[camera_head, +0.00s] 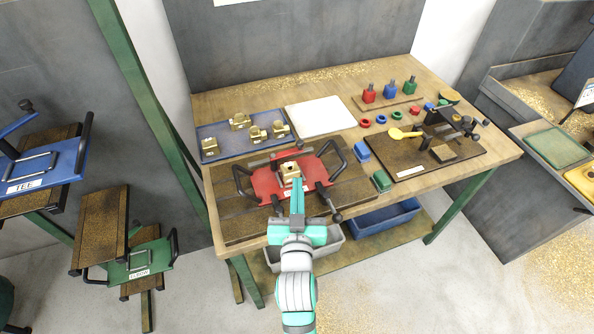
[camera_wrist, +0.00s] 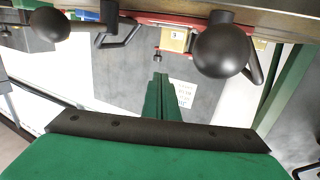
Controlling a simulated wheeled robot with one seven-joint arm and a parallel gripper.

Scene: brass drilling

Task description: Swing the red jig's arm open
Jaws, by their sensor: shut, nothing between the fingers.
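The red jig (camera_head: 264,183) lies on a dark wooden board at the front left of the bench. It has black side handles, and a brass fitting (camera_head: 290,171) sits at its middle. A black ball knob (camera_head: 337,217) stands at its front right. My gripper (camera_head: 297,190) is shut and empty at the jig's front edge, left of that knob; contact cannot be told. In the wrist view the shut green fingers (camera_wrist: 160,95) point between a large black ball knob (camera_wrist: 222,50) and a smaller one (camera_wrist: 52,24). The red jig's edge (camera_wrist: 150,19) shows at the top. The arm's hinge is unclear.
A blue tray (camera_head: 220,132) with several brass fittings lies behind the jig, beside a white sheet (camera_head: 320,116). A dark fixture board (camera_head: 410,157) with a yellow-handled tool is on the right. Bins (camera_head: 385,218) sit on the shelf below. Blue and green jigs hang at left.

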